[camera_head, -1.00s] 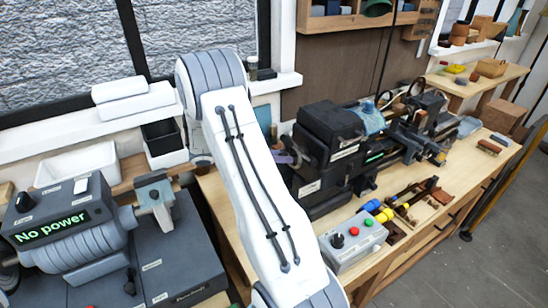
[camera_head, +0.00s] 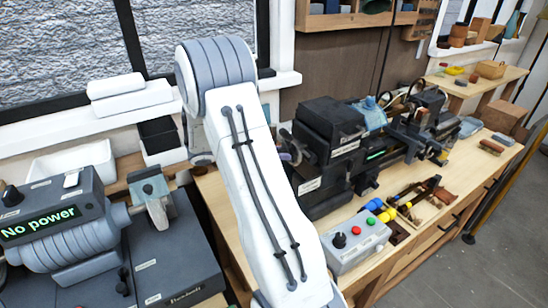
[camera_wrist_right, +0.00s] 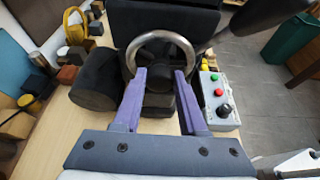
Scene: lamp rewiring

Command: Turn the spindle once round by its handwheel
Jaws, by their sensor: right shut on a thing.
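The handwheel, a metal ring with a dark hub, shows in the right wrist view (camera_wrist_right: 163,35) on the end of a dark machine. My right gripper (camera_wrist_right: 160,74) has its two purple fingers at the wheel, one on each side of the hub, shut on it. The exact contact is hard to see. In the head view the dark lathe (camera_head: 330,135) stands on the bench. My right arm covers most of its left end, with the gripper (camera_head: 292,150) partly hidden there. The spindle itself is hidden. My left gripper is not in view.
A grey control box (camera_head: 355,240) with red and green buttons and a black knob stands in front of the lathe. Several tools lie to its right. A grey machine at the left reads "No power" (camera_head: 40,222). A dark cylinder (camera_wrist_right: 95,86) sits left of the wheel.

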